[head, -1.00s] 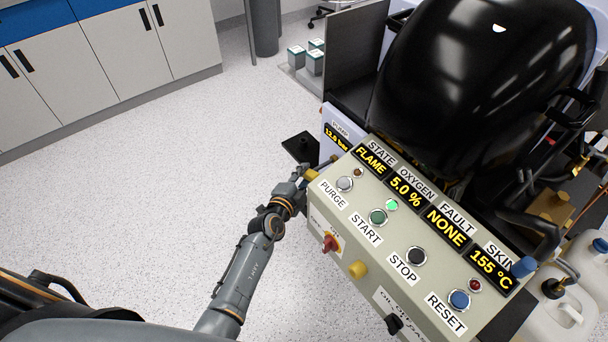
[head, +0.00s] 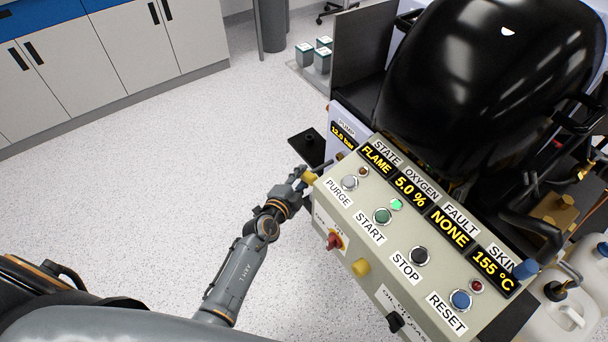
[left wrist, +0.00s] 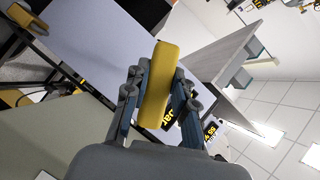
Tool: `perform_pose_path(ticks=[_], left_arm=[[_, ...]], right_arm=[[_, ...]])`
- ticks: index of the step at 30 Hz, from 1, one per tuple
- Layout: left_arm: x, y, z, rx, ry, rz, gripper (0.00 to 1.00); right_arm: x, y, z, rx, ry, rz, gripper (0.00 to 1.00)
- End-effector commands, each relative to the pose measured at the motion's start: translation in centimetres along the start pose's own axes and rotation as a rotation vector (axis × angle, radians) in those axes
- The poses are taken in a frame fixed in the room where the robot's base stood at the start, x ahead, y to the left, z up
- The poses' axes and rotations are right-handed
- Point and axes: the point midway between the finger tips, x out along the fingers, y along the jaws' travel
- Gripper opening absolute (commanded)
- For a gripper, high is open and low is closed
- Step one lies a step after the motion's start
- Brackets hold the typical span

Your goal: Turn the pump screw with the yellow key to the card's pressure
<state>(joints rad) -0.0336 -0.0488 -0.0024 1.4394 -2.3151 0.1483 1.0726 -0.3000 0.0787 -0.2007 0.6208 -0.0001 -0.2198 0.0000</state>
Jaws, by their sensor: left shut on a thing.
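The yellow key (left wrist: 158,85) stands between the fingers of my left gripper (left wrist: 155,80) in the left wrist view. The gripper is shut on its yellow handle. In the head view my left gripper (head: 302,182) is at the left end of the control panel, beside the pump housing, with a bit of the yellow key (head: 310,178) showing. The pump display (head: 343,137) reads about 12 bar; its last digit is hard to make out. The pump screw is hidden, and I cannot tell whether the key sits on it. I cannot make out the card. My right gripper is not in view.
The beige control panel (head: 365,215) has PURGE, START, STOP and RESET buttons, a red knob (head: 334,241) and a yellow knob (head: 361,267). Its displays read FLAME, 5.0 %, NONE and 155 °C. A black chamber (head: 480,80) stands behind. Floor to the left is clear.

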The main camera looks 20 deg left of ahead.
Motion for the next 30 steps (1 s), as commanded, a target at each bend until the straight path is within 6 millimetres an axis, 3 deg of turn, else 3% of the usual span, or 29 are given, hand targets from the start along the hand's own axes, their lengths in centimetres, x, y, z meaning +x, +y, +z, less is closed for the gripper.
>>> perform_pose_path(ticks=[14, 30], left_arm=[[-0.3, -0.1, 0.2, 0.001, 0.0, -0.001, 0.0], [-3.6, 0.0, 2.4, 0.001, 0.0, -0.001, 0.0]], right_arm=[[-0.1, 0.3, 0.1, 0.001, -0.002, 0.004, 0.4], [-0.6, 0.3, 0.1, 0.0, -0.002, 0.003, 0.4]])
